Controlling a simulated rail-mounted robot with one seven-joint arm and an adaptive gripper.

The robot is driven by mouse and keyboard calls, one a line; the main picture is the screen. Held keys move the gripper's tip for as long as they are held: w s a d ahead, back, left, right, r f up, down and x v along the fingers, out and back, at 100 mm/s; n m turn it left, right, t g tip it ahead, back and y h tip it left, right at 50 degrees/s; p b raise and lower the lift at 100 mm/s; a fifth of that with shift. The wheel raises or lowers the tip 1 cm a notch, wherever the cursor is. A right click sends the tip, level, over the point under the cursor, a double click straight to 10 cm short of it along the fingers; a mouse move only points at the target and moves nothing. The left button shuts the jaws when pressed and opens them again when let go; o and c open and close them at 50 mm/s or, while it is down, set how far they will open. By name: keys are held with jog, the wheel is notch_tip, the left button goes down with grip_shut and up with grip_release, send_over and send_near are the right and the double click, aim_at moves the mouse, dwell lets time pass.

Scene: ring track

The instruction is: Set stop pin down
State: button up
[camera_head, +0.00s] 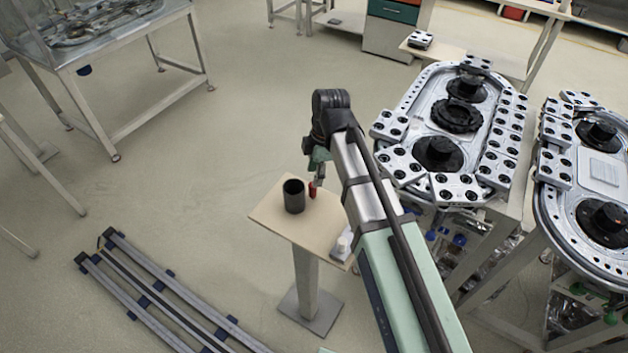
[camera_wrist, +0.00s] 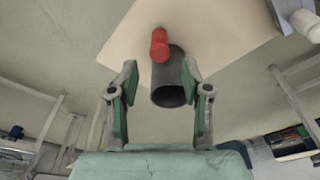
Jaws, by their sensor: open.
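The red stop pin (camera_head: 312,189) is on the small beige table (camera_head: 270,218), just right of a dark cup. In the wrist view the red pin (camera_wrist: 159,45) shows beyond my fingertips, close to the cup, and nothing grips it. Whether pin and cup touch is unclear. My gripper (camera_wrist: 160,72) is open, with its two green-padded fingers spread apart and empty. In the head view my gripper (camera_head: 318,172) is at the pin, near the table's far right side, partly hidden by my arm.
The dark, open-topped cup (camera_head: 294,196) stands on the small table; in the wrist view the cup (camera_wrist: 173,85) shows between the fingers. A white object (camera_head: 343,245) is at the table's near right corner. The ring track (camera_head: 412,105) stands to the right.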

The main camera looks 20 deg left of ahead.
notch_tip(320, 180, up, 8)
jog(key=d+b, duration=0.1)
jog(key=shift+w, duration=0.3)
